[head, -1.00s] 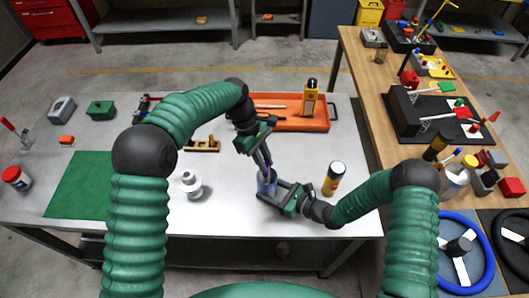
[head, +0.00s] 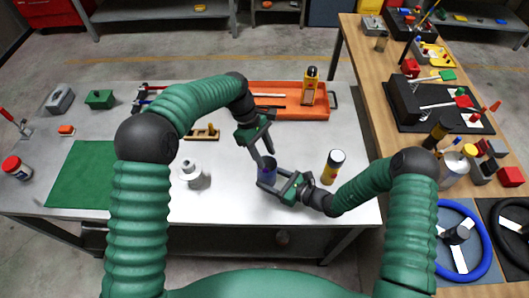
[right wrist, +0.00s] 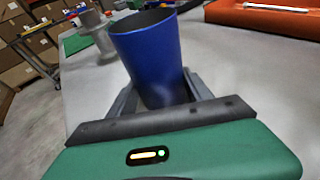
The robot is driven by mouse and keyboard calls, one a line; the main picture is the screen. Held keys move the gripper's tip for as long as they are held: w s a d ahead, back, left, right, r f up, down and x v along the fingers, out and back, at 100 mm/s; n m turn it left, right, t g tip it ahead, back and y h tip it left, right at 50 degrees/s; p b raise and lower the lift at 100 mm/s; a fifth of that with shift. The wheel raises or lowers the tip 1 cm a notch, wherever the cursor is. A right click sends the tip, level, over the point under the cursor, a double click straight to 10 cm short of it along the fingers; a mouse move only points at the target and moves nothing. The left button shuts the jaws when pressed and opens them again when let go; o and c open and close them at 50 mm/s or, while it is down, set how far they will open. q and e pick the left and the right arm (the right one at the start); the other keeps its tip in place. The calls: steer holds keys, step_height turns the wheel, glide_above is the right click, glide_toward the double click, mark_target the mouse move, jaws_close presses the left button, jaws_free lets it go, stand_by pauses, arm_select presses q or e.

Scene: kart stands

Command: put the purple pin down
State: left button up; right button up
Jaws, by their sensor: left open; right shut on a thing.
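A blue cup (head: 268,173) stands upright between the fingers of my right gripper (head: 274,186), which is shut on it above the white table. The cup (right wrist: 150,62) also shows large in the right wrist view, its inside mostly out of sight. My left gripper (head: 262,150) is open just above the cup's mouth, with its fingers pointing down. No purple pin shows clearly in either current view. It may be hidden inside the cup, but I cannot tell.
A white stepped piece (head: 190,174) stands left of the cup. A yellow-and-black bottle (head: 333,166) stands to its right. An orange tray (head: 290,112) lies behind. A green mat (head: 80,176) covers the table's left part. A wooden bench (head: 375,95) runs along the right.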

stand_by(0.3)
arm_select(q)
step_height(320, 180, up, 7)
stand_by(0.4)
arm_select(e)
steer(key=o, duration=1.3)
steer(key=shift+o, duration=0.2)
